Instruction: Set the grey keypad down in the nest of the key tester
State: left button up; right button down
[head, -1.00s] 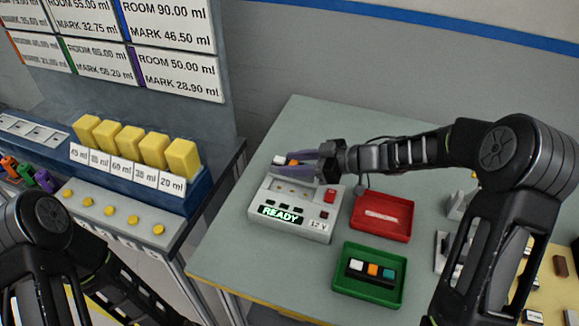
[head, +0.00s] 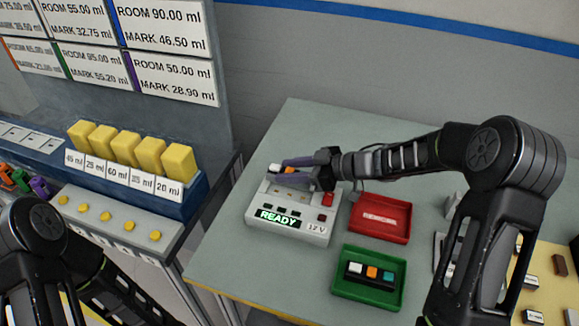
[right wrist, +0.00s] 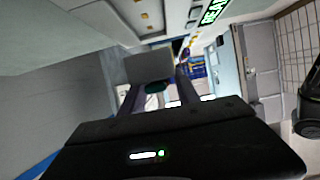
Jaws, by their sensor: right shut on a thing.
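The grey keypad, with a white and an orange key (head: 281,169) showing, is held in my right gripper (head: 290,171). The gripper's purple-grey fingers are shut on it and hide part of it. It is over the back edge of the key tester (head: 318,231), a light grey box with a lit READY display and a red button. The nest is partly hidden by the gripper; I cannot tell whether the keypad touches it. In the right wrist view a plain grey block face (right wrist: 148,66) shows at the fingers. My left gripper is not in view.
A red tray (head: 381,232) with a label stands right of the tester. A green tray (head: 366,296) in front of it holds a dark keypad with white, orange and teal keys. Bare green-grey table (head: 228,245) lies left of the tester.

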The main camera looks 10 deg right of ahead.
aim_at(290, 195)
jog(key=shift+f+b, duration=0.75)
jog(key=shift+f, duration=1)
jog(key=shift+p, duration=0.9)
dwell(0.4)
jog(key=shift+f+b, duration=0.7)
jog(key=shift+f, duration=0.45)
jog(key=c, duration=0.8)
grip_release()
jog(key=b+v, duration=0.1)
jog(key=v, duration=0.5)
jog(key=shift+s+d+r, duration=0.1)
jog(key=shift+s+d, duration=0.05)
jog(key=shift+d, duration=0.2)
jog(key=shift+s+d+r, duration=0.25)
jog(key=shift+s+d, duration=0.05)
jog(key=shift+d, duration=0.05)
